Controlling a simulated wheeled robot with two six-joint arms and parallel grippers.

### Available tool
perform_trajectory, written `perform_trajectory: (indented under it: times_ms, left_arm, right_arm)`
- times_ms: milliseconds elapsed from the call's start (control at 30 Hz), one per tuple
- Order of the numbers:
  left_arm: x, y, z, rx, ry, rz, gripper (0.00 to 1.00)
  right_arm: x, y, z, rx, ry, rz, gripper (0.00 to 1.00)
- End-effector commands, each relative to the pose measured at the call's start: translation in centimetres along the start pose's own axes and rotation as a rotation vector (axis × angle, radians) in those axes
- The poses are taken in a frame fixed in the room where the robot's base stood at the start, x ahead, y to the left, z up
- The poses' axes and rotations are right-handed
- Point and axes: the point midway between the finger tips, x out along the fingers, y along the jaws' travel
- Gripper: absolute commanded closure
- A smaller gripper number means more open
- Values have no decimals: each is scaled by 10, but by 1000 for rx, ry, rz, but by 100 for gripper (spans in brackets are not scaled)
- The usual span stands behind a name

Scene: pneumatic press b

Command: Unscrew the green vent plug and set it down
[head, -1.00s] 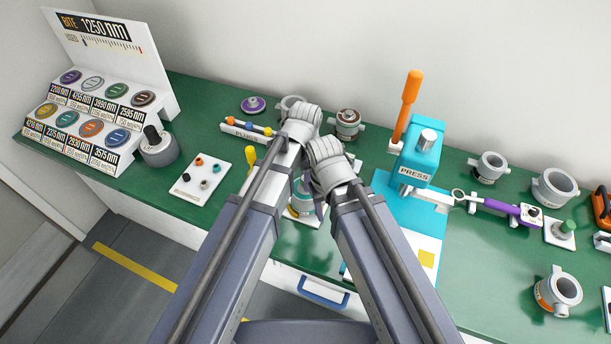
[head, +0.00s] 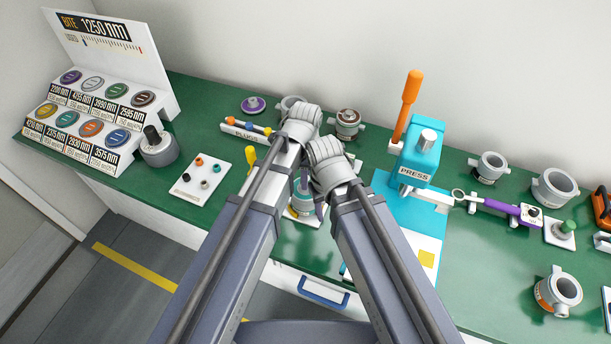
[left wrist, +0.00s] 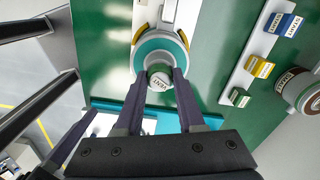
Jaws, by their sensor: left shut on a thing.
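The vent plug (left wrist: 158,81) shows in the left wrist view as a small round cap with a pale VENT label. It sits over the middle of a round teal-topped unit (left wrist: 151,48). My left gripper (left wrist: 161,76) has its two dark fingers shut on the plug's sides. I cannot tell whether the plug is clear of its seat. In the head view the teal unit (head: 301,206) shows only partly between my two arms, which hide much of the grip.
A labelled rack of coloured plugs (head: 246,131) stands behind and left, with a white tray of small caps (head: 201,180) nearby. The blue press (head: 418,160) with its orange lever stands right.

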Motion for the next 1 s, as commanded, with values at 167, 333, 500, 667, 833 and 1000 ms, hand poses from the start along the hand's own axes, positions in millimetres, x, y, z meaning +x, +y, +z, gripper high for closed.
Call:
perform_trajectory:
  times_ms: [167,333,500,667,833,1000]
  left_arm:
    - [0,0,0,-136,0,0,93]
    - [0,0,0,-381,0,0,93]
    - [0,0,0,-622,0,0,93]
    - [0,0,0,-845,0,0,93]
    - [0,0,0,-1010,0,1,93]
    - [0,0,0,-1050,0,1,93]
  right_arm:
    - [0,0,0,0,0,0,50]
    - [0,0,0,0,0,0,50]
    - [0,0,0,0,0,0,50]
    - [0,0,0,0,0,0,50]
    - [0,0,0,0,0,0,50]
    - [0,0,0,0,0,0,50]
